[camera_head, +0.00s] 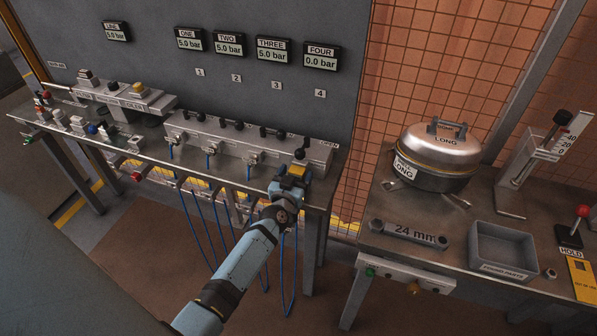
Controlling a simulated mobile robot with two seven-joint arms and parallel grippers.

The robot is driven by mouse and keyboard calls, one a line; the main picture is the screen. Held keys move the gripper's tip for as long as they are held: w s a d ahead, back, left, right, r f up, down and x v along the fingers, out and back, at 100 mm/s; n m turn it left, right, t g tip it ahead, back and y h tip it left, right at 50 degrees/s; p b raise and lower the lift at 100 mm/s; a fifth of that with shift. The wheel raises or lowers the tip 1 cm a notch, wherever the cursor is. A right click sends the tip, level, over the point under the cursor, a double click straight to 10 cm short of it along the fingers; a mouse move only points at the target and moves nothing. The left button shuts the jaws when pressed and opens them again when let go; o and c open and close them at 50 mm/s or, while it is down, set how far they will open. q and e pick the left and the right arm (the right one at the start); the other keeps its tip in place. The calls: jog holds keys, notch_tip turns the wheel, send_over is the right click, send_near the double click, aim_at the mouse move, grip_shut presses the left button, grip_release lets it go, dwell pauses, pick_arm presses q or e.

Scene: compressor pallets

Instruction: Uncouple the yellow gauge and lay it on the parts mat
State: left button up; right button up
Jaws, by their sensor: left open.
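I cannot pick out a yellow gauge for certain. A small yellow-topped piece (138,88) stands on the raised shelf at the left of the bench. My left gripper (297,162) is open at the right end of the grey valve manifold (235,140), below the "FOUR" display. A yellow patch and a black ball show at the gripper; I cannot tell whether they belong to it or to a fitting. The wrist hides that end of the bench. No parts mat can be made out. My right gripper is not in view.
Displays ONE, TWO and THREE (272,50) read 5.0 bar; FOUR (322,57) reads 0.0. Blue hoses (218,225) hang below the bench. The right bench holds a lidded pot (440,155), a "24 mm" wrench (408,234) and a grey tray (502,250). A gap separates the benches.

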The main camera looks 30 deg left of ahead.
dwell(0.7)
pick_arm(q)
jog(key=shift+c, duration=0.4)
jog(key=c, duration=1.1)
jog(key=shift+p+v, duration=1.5)
jog(key=shift+v, duration=1.5)
jog(key=shift+c, duration=0.2)
jog(key=s+d+r+m+h+p, duration=0.1)
jog(key=s+d+r+p, duration=0.1)
jog(key=r, duration=0.6)
jog(key=s+d+r+m+h+p, duration=0.1)
jog(key=s+d+r+h+p, duration=0.1)
jog(key=d+r, duration=0.3)
jog(key=s+d+r+h+p, duration=0.1)
jog(key=s+d+r+p, duration=0.2)
jog(key=r, duration=1)
jog(key=shift+s+d+m+t+p, duration=0.2)
jog(key=shift+d+m+t+p, duration=0.15)
jog(key=shift+d+p, duration=0.4)
